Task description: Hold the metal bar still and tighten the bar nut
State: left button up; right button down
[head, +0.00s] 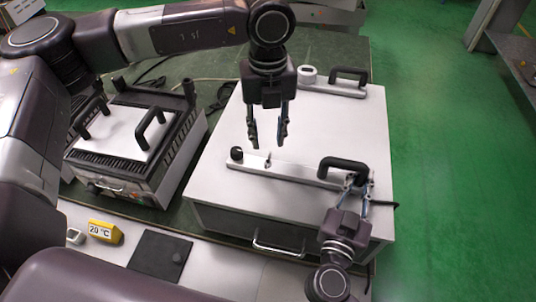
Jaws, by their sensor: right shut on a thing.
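The metal bar (290,176) lies across the front of the white lid (230,135). A black knob, apparently the bar nut (237,154), sits at its left end, and a black handle (343,164) stands at its right end. My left gripper (267,143) points down with its fingers apart and empty, just behind the bar and to the right of the nut. My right gripper (358,182) reaches in from the front and is shut at the bar's right end, by the handle's right leg. Its exact contact is partly hidden.
A second bar with a black handle (348,76) and a round fitting (308,74) lies at the lid's back. A grill device (130,140) stands left. A yellow "20 °C" block (104,231) and a dark plate (160,255) lie in front.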

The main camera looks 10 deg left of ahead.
aim_at(268, 161)
pick_arm(q)
notch_tip(268, 161, down, 7)
jog(key=shift+f, duration=0.2)
jog(key=shift+c, duration=0.7)
grip_shut()
